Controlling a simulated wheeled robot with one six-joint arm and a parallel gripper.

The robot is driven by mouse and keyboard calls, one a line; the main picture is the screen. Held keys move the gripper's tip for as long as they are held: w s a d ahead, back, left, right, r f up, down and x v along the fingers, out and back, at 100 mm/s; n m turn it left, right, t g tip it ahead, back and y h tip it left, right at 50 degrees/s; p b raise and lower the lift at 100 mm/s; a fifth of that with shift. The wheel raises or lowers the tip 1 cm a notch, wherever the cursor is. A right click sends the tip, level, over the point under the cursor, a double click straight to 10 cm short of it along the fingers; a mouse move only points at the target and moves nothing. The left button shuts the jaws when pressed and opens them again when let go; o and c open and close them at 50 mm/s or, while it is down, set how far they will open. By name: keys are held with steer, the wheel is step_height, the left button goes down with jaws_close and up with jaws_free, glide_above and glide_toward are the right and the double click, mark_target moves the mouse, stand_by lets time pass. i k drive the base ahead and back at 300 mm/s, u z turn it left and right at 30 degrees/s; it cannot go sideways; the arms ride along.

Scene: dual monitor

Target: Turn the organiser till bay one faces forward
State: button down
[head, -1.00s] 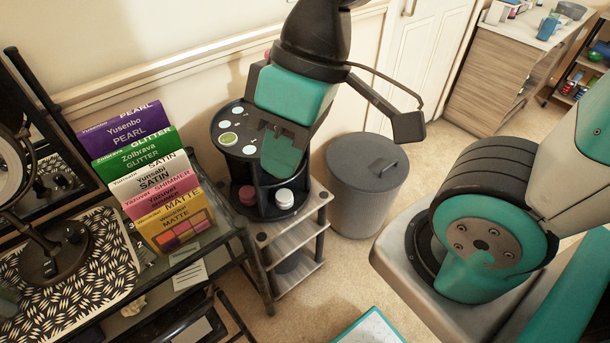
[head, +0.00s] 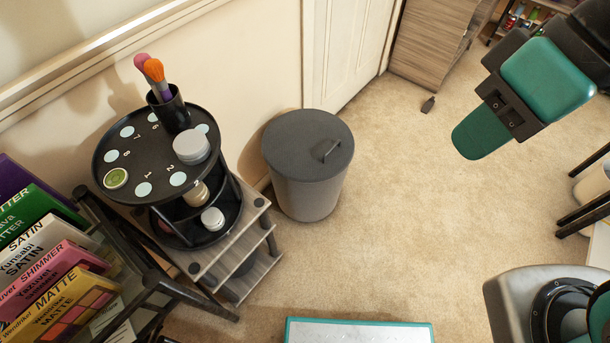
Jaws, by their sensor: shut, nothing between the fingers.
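The organiser (head: 124,138) is a black round carousel at left in the head view, standing upright with a numbered top and open bays below. White discs ring its top. The number 1 (head: 148,189) is on the near side, toward the bottom of the picture, with 2 to its right and 8 to its left. A green-faced round item (head: 116,178) lies on the rim by 8. A cup of brushes (head: 167,110) and a grey-lidded jar (head: 191,147) stand on top. My teal gripper (head: 468,143) is shut and empty at upper right, well apart from the organiser.
The organiser stands on a small tiered wooden shelf (head: 225,249) against the wall. A lidded grey bin (head: 306,165) is to its right. Coloured palette boxes (head: 45,270) stand at lower left. Open carpet (head: 400,220) lies between bin and gripper.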

mark_target(136, 164)
steer(key=z, duration=0.4)
steer(key=k, duration=1.15)
steer(key=u, duration=2.1)
